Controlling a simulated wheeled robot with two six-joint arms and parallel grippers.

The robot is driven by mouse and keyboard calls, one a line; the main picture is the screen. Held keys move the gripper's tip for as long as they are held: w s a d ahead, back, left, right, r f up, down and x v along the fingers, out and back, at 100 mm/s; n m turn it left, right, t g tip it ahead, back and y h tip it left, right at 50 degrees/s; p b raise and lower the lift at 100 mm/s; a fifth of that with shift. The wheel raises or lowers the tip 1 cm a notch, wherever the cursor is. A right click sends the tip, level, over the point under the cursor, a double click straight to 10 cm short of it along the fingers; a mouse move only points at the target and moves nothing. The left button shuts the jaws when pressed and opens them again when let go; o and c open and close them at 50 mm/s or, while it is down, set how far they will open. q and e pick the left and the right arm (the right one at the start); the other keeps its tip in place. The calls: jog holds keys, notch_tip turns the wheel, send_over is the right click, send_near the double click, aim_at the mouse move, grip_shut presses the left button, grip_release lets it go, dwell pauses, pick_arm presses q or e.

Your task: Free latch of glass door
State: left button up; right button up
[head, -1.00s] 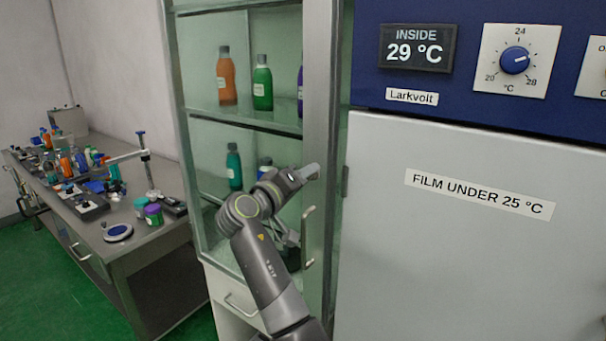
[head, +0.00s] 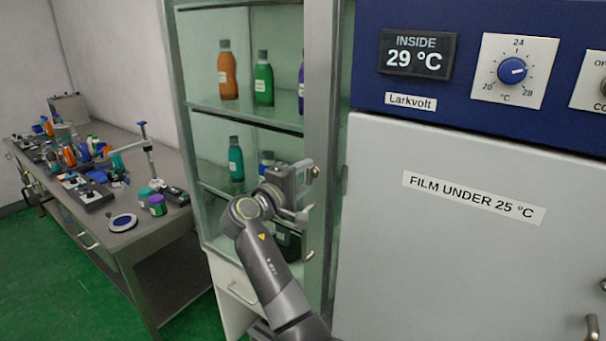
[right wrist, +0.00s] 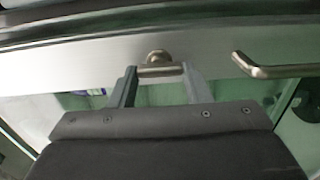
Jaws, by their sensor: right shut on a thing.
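The glass door (head: 322,120) of the cabinet has a pale metal frame. Its latch (right wrist: 158,58) is a small metal knob with a short bar, seen on the frame in the right wrist view. My right gripper (head: 306,192) is at the door frame in the head view. In the right wrist view its two fingers (right wrist: 159,78) stand on either side of the latch's bar, shut on it. A bent metal door handle (right wrist: 280,70) is to the right of the latch there. In the head view my gripper hides most of this handle. My left gripper is not in view.
Shelves behind the glass hold bottles, among them an orange one (head: 227,70) and a green one (head: 263,78). A grey appliance (head: 450,250) with a blue panel stands close on the right. A cluttered bench (head: 150,225) is at the left.

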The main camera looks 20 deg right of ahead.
dwell(0.5)
jog(key=o, duration=1)
